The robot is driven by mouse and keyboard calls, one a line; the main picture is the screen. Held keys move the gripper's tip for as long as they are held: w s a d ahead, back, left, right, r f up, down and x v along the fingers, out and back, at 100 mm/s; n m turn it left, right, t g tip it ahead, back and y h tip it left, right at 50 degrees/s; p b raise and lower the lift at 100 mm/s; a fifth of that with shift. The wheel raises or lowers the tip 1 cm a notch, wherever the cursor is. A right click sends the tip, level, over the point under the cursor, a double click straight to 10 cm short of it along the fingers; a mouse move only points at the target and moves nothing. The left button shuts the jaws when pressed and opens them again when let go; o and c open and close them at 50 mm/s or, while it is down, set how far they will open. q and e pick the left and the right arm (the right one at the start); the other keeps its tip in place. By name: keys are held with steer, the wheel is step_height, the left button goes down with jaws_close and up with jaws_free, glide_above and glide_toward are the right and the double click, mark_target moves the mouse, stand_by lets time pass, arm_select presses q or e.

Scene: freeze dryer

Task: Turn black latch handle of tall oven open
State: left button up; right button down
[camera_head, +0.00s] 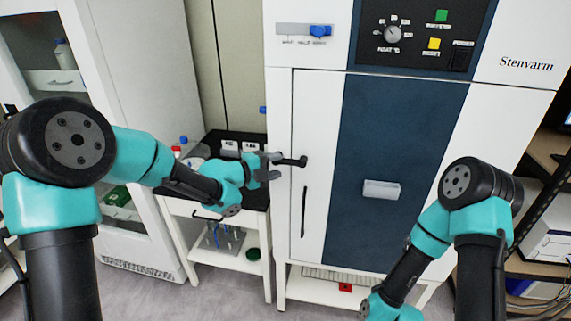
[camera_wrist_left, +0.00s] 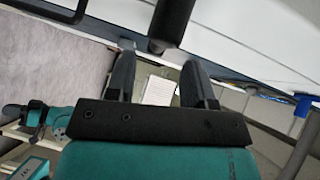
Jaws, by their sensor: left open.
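The tall oven (camera_head: 320,110) is a white cabinet with a dark blue door panel. Its black latch handle (camera_head: 293,161) sticks out near the door's left edge, roughly horizontal with a round end. My left gripper (camera_head: 277,166) is open just left of the latch handle. In the left wrist view, the dark handle (camera_wrist_left: 170,22) lies beyond the two spread fingertips of my left gripper (camera_wrist_left: 158,65), near the top of the picture. I see no clear grip on it; contact cannot be told. My right arm is at lower right, and its gripper is not visible.
A black vertical bar handle (camera_head: 304,211) is lower on the oven door. A white side table (camera_head: 262,221) with a black top stands left of the oven, under my left arm. A glass-fronted cabinet (camera_head: 150,225) is farther left. A shelf (camera_head: 545,155) stands at right.

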mark_target(287, 163)
arm_select(q)
steer(key=shift+x, duration=2.05)
steer(key=shift+c, duration=0.2)
jaws_close()
